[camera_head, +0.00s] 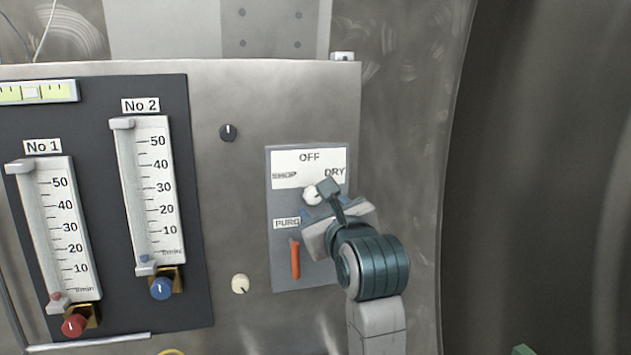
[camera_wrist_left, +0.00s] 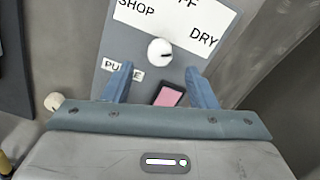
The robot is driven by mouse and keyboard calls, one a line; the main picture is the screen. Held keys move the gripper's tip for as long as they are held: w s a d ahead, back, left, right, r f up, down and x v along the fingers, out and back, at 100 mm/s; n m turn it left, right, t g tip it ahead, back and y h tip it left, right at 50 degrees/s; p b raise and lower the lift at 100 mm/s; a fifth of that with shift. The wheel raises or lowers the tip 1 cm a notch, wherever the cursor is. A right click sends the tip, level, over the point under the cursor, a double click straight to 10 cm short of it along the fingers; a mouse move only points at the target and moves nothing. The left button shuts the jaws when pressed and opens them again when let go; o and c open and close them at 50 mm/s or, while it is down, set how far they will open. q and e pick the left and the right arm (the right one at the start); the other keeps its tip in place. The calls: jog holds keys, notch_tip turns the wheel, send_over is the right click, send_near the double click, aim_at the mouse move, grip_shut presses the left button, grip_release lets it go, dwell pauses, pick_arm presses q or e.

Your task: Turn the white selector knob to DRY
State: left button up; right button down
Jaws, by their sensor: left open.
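The white selector knob (camera_head: 311,196) is on a grey plate (camera_head: 281,207) with a white label reading SHOP, OFF and DRY. My left gripper (camera_head: 317,203) is open in front of the plate. In the head view one finger overlaps the knob's right edge. In the left wrist view the fingertips (camera_wrist_left: 158,74) are spread wide, with the knob just beyond the gap. I cannot tell whether they touch it. My right gripper is not in view.
A red-orange lever (camera_head: 295,259) hangs under the PURGE label, close to my left gripper. A small cream knob (camera_head: 240,284) and a black knob (camera_head: 228,132) are left of the plate. Two flow gauges stand further left. The steel panel ends right of the plate.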

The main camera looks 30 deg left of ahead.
aim_at(314, 199)
pick_arm(q)
jog(key=shift+p+x, duration=0.7)
jog(key=shift+x, duration=1.95)
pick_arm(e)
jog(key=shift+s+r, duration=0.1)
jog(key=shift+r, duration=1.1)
pick_arm(q)
jog(key=shift+a, duration=0.1)
jog(key=c, duration=1)
